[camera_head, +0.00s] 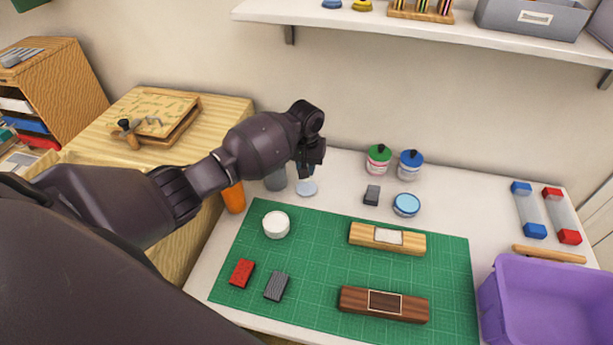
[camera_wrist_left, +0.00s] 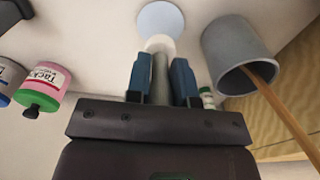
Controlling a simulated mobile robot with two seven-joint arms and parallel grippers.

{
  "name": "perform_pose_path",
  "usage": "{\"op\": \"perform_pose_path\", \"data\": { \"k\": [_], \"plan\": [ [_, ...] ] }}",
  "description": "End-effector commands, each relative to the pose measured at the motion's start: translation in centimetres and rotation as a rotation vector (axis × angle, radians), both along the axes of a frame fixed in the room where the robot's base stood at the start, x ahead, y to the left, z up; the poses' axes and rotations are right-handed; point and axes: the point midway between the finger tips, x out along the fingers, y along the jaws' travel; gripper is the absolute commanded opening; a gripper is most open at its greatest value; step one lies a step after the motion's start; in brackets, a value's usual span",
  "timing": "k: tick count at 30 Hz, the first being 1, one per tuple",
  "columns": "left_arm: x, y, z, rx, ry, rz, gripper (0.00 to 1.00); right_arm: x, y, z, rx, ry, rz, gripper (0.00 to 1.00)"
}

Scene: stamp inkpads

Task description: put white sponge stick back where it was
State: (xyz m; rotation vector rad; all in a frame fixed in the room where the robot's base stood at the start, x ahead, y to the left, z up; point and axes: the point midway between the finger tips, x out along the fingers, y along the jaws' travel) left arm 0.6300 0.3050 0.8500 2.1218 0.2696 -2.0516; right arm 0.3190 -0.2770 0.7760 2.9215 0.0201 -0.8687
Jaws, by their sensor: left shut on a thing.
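My left gripper (camera_head: 311,168) is over the back of the white table, left of the tack jars; it also shows in the wrist view (camera_wrist_left: 160,85). Its blue fingertips are shut on the grey handle of the white sponge stick (camera_wrist_left: 161,88). The stick's white sponge end (camera_wrist_left: 159,44) points away from the gripper, toward a pale blue round disc (camera_wrist_left: 161,18). The disc (camera_head: 306,188) lies on the table just below the gripper in the head view. Whether the sponge touches it I cannot tell. My right gripper is not in view.
A grey cup (camera_wrist_left: 232,42) with a wooden stick stands close beside the gripper. Green-lidded (camera_head: 378,160) and blue-lidded (camera_head: 410,166) jars stand to the right. A white round container (camera_head: 276,225) and stamp blocks lie on the green mat (camera_head: 335,270). A purple bin (camera_head: 545,268) is at right.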

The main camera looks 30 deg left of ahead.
Motion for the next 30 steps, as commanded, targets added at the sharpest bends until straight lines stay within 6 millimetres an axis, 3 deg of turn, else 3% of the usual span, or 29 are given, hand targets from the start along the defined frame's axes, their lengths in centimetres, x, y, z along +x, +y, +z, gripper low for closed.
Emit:
{"op": "perform_pose_path", "data": {
  "k": [8, 21, 22, 24, 26, 30],
  "plan": [
    [-0.1, 0.0, -3.8, 0.001, 0.004, 0.000, 0.00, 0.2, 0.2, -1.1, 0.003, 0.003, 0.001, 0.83],
    [0.0, 0.0, -4.2, 0.000, 0.002, 0.000, 0.00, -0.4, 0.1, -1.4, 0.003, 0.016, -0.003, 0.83],
    [0.0, 0.0, -4.1, 0.001, 0.001, 0.000, 0.26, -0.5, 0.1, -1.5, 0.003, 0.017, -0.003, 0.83],
    [0.0, 0.0, -4.1, 0.001, 0.001, 0.000, 0.37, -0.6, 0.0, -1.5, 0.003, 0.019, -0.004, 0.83],
    [0.0, 0.0, -4.1, 0.001, 0.001, 0.000, 0.46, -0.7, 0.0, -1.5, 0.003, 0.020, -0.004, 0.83],
    [0.0, 0.0, -4.1, 0.001, 0.001, 0.000, 0.47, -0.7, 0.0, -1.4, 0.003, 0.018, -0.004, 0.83]
  ]
}}
